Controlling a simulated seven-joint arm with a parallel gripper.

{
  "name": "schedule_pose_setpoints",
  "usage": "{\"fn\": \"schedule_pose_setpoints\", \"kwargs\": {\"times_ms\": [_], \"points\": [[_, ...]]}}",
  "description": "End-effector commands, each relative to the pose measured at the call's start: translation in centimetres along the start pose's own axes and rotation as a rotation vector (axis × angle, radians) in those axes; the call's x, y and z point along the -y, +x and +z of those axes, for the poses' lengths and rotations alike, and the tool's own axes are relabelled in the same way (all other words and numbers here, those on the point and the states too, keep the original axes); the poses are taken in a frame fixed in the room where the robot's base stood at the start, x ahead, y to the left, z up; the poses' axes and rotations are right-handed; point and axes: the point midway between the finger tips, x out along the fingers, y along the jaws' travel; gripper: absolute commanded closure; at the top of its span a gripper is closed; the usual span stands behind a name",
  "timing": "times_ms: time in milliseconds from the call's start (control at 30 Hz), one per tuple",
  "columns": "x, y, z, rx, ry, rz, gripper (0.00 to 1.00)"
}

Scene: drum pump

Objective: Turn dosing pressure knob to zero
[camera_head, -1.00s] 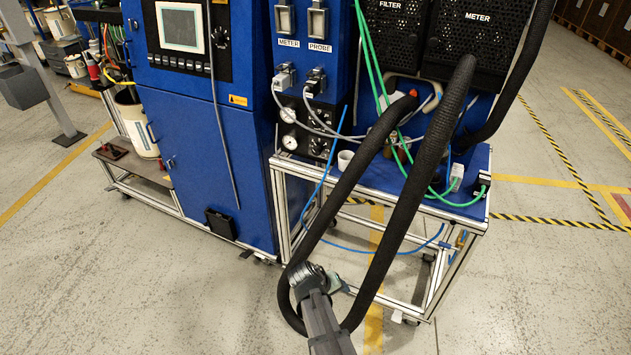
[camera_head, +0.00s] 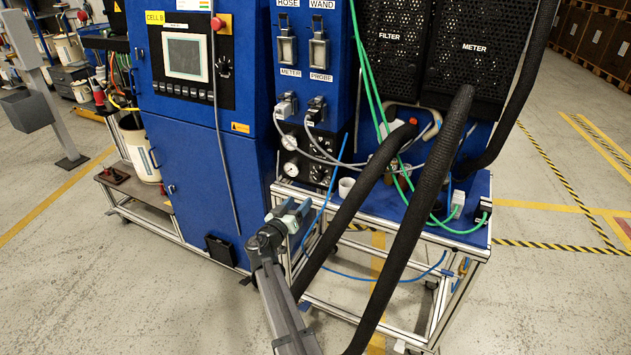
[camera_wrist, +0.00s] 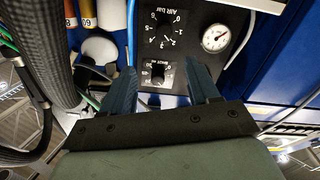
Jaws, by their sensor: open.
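A black panel (camera_head: 303,156) on the blue cabinet carries round white gauges and dark knobs. In the wrist view the panel appears inverted. It shows a larger dial knob (camera_wrist: 165,38) marked AIR bar, a white gauge (camera_wrist: 216,38) beside it, and a smaller dark knob (camera_wrist: 157,78) with a white pointer. The smaller knob's label is too small to read surely, so I cannot confirm which knob is the dosing one. My gripper (camera_wrist: 162,78) is open and empty, its fingers either side of the smaller knob in view. In the head view my gripper (camera_head: 291,212) is just below the panel.
Black hoses (camera_head: 412,225) loop in front of the metal-framed cart (camera_head: 455,225), right of my arm. A blue tube (camera_head: 323,205) hangs close beside my gripper. Grey cables (camera_head: 340,133) cross near the panel. A white cup (camera_head: 346,186) stands on the blue shelf.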

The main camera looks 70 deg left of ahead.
Motion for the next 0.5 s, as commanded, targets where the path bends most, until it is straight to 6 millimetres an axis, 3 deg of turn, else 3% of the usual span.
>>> {"fn": "schedule_pose_setpoints", "kwargs": {"times_ms": [200,500], "points": [[0.4,0.0,0.0,0.001,0.238,-0.023,0.40],[0.5,1.4,0.0,0.003,0.305,-0.020,0.40]]}}
